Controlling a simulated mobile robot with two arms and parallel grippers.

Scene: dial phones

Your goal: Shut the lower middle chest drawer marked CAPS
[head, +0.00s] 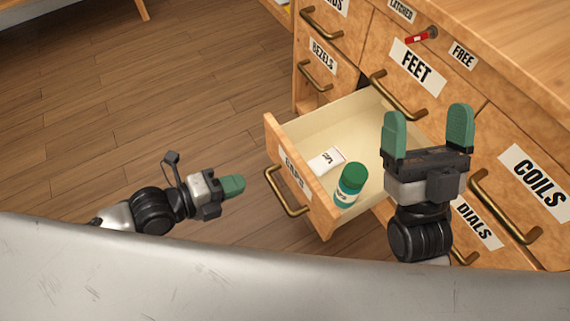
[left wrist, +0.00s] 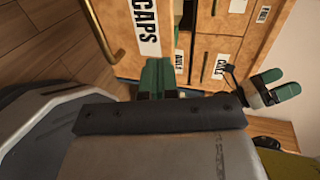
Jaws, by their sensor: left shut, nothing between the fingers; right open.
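The CAPS drawer (head: 318,221) stands pulled out of the wooden chest in the head view. It has a brass handle (head: 285,196) and holds a white labelled packet (head: 326,161) and a green-capped bottle (head: 349,186). My left gripper (head: 236,185) is shut and empty, left of the drawer front and apart from the handle. In the left wrist view its green fingers (left wrist: 157,78) are together below the CAPS label (left wrist: 145,27). My right gripper (head: 429,128) is open and empty, fingers up, right of the drawer and in front of the chest face.
A red piece (head: 422,34) sticks out near the FREE label. Wooden floor (head: 150,100) is clear left of the drawer.

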